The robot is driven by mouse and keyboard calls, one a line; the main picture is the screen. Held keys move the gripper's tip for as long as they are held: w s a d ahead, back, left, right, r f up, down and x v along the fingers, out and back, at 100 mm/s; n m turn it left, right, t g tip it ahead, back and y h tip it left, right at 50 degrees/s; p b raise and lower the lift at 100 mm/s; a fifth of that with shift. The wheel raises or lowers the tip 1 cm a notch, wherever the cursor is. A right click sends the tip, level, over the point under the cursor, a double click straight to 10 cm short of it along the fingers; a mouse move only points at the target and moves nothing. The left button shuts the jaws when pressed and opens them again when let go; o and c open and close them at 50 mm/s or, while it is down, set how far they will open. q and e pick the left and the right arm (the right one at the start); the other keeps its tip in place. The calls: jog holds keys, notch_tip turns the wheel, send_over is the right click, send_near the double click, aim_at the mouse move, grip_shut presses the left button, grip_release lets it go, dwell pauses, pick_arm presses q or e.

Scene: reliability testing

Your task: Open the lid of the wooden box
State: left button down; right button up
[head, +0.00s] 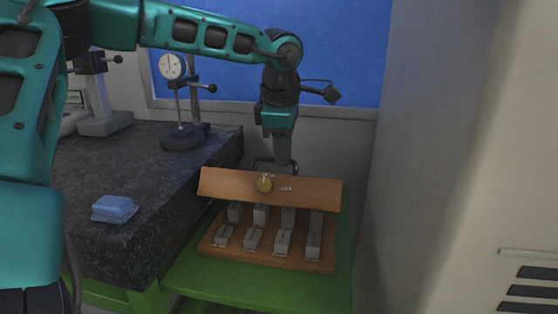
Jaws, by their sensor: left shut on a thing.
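The wooden box (219,251) sits on a green surface, with several grey metal blocks standing in rows in its base. Its lid (315,193) is tilted up at the back of the base, with a round yellowish mark on its face. My left gripper (275,168) is at the lid's upper edge and shut on the lid. The lid hides its fingertips in part. My right gripper does not show.
A dark granite table (170,205) stands to the left with a dial gauge stand (182,138) and a blue block (115,208). The green surface (240,288) is bare in front of the box. A pale cabinet (470,170) stands close on the right.

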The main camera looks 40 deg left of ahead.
pick_arm(q)
jog(key=shift+w+a, duration=0.5)
jog(key=shift+w, duration=0.25)
jog(key=shift+f, duration=0.1)
jog(key=c, duration=1.5)
grip_release()
jog(key=shift+f, duration=0.1)
jog(key=shift+o, duration=0.6)
jog(key=shift+w, duration=0.2)
jog(key=shift+o, duration=1)
jog(key=shift+s+r, duration=0.1)
jog(key=shift+r, duration=0.1)
jog(key=v, duration=1.3)
jog(key=shift+p, duration=0.35)
jog(key=shift+a, duration=0.1)
jog(key=shift+c, duration=0.3)
